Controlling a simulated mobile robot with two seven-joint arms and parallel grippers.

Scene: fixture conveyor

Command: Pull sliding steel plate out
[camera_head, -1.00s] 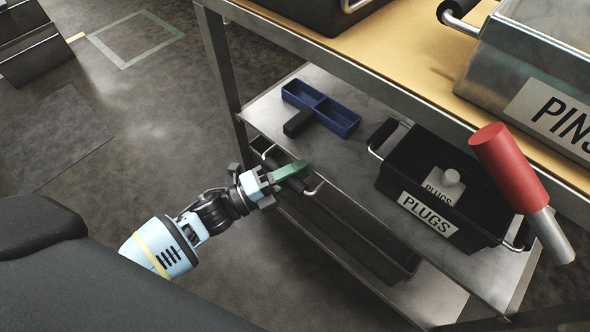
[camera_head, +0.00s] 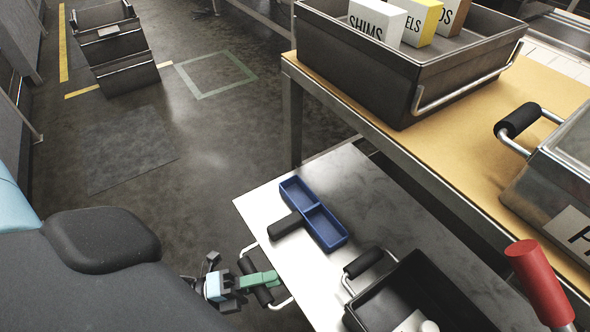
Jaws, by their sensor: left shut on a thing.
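The sliding steel plate (camera_head: 345,180) is a grey metal shelf that juts out from under the workbench towards the lower left. Its pull handle (camera_head: 247,264) has a black grip on a metal bar at the plate's near left edge. My left gripper (camera_head: 262,280), with green fingers, is shut on the black grip. A blue two-part tray (camera_head: 337,238), a black block-like piece (camera_head: 286,226) beside it and a black bin with a handle (camera_head: 390,290) rest on the plate. The bin is cut off by the bottom edge. My right gripper is out of view.
The wooden-topped workbench (camera_head: 440,150) stands above the plate, carrying a dark bin of labelled boxes (camera_head: 365,75) and a metal box (camera_head: 560,170). A red-handled tool (camera_head: 538,282) is at lower right. Open floor (camera_head: 200,150) lies to the left.

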